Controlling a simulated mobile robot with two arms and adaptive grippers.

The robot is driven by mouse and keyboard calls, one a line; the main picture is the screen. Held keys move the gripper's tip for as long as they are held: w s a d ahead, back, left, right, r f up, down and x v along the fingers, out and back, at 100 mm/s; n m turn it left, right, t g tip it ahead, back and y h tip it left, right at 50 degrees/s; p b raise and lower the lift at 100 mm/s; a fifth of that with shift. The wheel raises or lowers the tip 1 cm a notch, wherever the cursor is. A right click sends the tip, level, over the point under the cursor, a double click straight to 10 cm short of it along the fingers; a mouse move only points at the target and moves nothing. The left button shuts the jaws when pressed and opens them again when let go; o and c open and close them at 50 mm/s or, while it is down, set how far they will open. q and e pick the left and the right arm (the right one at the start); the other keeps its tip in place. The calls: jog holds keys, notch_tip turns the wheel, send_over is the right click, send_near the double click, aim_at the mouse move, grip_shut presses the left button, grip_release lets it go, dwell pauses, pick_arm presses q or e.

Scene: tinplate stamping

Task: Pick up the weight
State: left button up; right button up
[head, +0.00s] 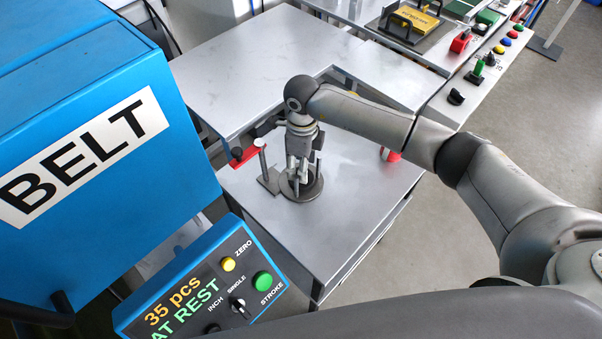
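A round dark grey metal piece (301,194), apparently the weight, sits on the lower metal table. It looks like a disc, and its middle is hidden by my gripper. My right gripper (301,178) comes in from the right and points straight down over the disc, with its fingers inside the disc's outline. Whether the fingers are closed on a part of the weight cannot be made out at this size. My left gripper is not in view.
A small post on a flat base (268,181) stands just left of the disc, beside a red-handled piece (244,156). A higher metal table (240,65) lies behind. A blue BELT machine (95,120) and its control panel (205,285) stand left. The lower table's front (330,240) is clear.

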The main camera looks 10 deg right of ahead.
jog(key=shift+f, duration=1)
grip_shut()
jog(key=shift+r, duration=0.1)
